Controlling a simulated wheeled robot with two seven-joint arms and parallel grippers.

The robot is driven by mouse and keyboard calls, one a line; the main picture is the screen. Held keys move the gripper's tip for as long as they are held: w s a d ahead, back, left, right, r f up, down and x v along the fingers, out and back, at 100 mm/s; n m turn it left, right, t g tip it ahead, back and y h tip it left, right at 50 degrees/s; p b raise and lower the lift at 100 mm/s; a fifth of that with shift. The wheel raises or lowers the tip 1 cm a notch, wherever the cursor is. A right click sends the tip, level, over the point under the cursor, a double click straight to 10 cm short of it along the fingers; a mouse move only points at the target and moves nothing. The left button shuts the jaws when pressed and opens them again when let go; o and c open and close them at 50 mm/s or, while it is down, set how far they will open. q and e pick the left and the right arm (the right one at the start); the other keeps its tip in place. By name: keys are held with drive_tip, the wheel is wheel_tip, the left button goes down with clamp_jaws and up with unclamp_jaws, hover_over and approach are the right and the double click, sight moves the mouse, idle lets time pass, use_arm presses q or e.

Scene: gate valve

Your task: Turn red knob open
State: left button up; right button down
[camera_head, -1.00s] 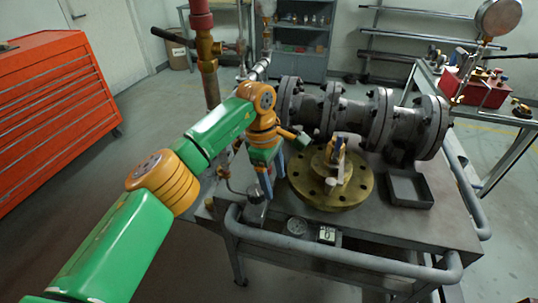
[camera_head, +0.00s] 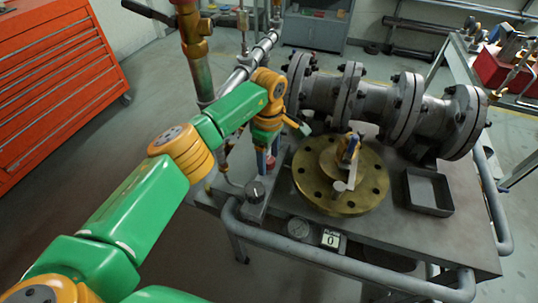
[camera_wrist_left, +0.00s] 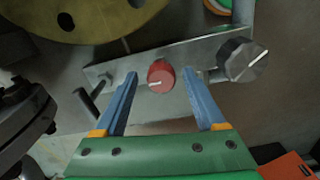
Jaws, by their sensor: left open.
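The red knob (camera_wrist_left: 161,76) sits on the face of a grey metal bar in the left wrist view, with a white pointer line facing left. It shows as a small red spot (camera_head: 271,163) in the head view. My left gripper (camera_wrist_left: 159,82) is open, its two blue fingers on either side of the red knob with a visible gap on each side. I cannot tell how deep the tips reach. In the head view my left gripper (camera_head: 263,155) is above the bar, partly hiding the knob. My right gripper is not in view.
A black knob (camera_wrist_left: 243,60) sits right of the red one; it also shows in the head view (camera_head: 255,191). A brass flange (camera_head: 345,207), large grey pipe (camera_head: 375,105) and black tray (camera_head: 428,192) share the bench. A rail (camera_head: 350,262) runs along the front.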

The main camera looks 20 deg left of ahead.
use_arm(q)
drive_tip(key=shift+s+r, duration=0.1)
drive_tip(key=c, duration=0.4)
clamp_jaws()
drive_tip(key=n, duration=0.8)
drive_tip(key=shift+n, duration=0.3)
drive_tip(key=n, duration=0.9)
drive_tip(key=shift+n, duration=0.3)
